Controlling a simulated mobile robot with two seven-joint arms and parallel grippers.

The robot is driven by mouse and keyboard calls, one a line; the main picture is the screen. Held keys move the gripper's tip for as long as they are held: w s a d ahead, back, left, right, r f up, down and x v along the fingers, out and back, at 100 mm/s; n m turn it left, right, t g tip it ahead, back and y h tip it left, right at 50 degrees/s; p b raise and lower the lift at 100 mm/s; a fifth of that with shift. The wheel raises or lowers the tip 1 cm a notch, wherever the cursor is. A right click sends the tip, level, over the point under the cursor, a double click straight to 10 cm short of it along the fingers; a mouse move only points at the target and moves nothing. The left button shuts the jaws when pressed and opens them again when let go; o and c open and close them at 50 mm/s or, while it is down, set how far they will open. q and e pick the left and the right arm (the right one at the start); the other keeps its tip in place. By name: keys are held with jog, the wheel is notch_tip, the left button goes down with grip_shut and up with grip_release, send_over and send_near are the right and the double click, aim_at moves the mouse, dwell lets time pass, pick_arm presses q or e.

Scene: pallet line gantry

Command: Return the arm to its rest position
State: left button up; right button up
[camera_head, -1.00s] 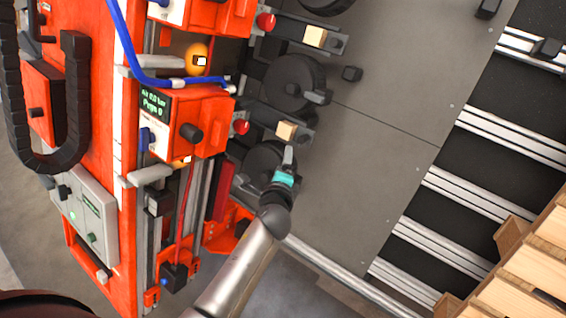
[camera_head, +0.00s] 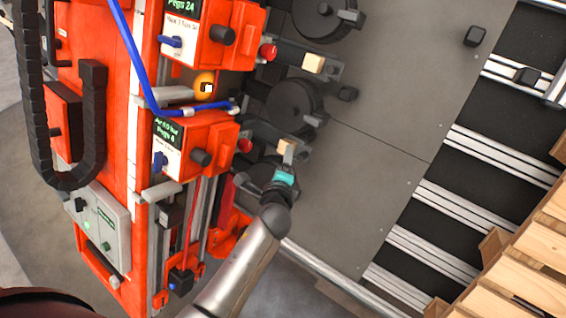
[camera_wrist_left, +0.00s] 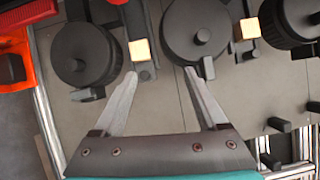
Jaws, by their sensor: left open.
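My left arm comes up from the bottom of the head view, and its gripper (camera_head: 287,156) is over the grey plate beside the orange machine. In the left wrist view the gripper (camera_wrist_left: 160,73) has its two fingers spread apart with nothing held between them. Beyond the fingertips are a black round drum (camera_wrist_left: 196,32) and a small pale block (camera_wrist_left: 140,50) on a dark bracket. The wrist partly hides the lowest drum in the head view. My right gripper is not in view.
The orange machine (camera_head: 208,140), with a blue hose (camera_head: 137,55), stands left of the gripper. More drums (camera_head: 294,105) and a pale block (camera_head: 313,63) lie above it. The grey plate (camera_head: 385,110) is largely clear to the right, before rails and a wooden pallet (camera_head: 535,265).

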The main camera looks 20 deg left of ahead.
pick_arm(q)
jog(key=shift+f, duration=0.1)
jog(key=s+f+n+g+h+b, duration=0.1)
jog(key=s+f+n+g+b, duration=0.1)
jog(key=s+f, duration=0.6)
jog(key=s+f+n+g+b, duration=0.1)
jog(key=s+f+n+g, duration=0.2)
jog(key=f, duration=0.8)
jog(key=s+f+n+g+h+b, duration=0.1)
jog(key=s+f+n+g+b, duration=0.1)
jog(key=s+f, duration=0.7)
jog(key=s+a+f+n+g+b, duration=0.2)
jog(key=s+f+n, duration=0.3)
jog(key=s, duration=0.7)
jog(key=s+a+f+n+g+b, duration=0.2)
jog(key=s+f+n, duration=0.3)
jog(key=s+f, duration=0.5)
jog(key=s+a+g, duration=0.1)
jog(key=s, duration=0.1)
jog(key=shift+s+a, duration=0.35)
jog(key=shift+a, duration=0.05)
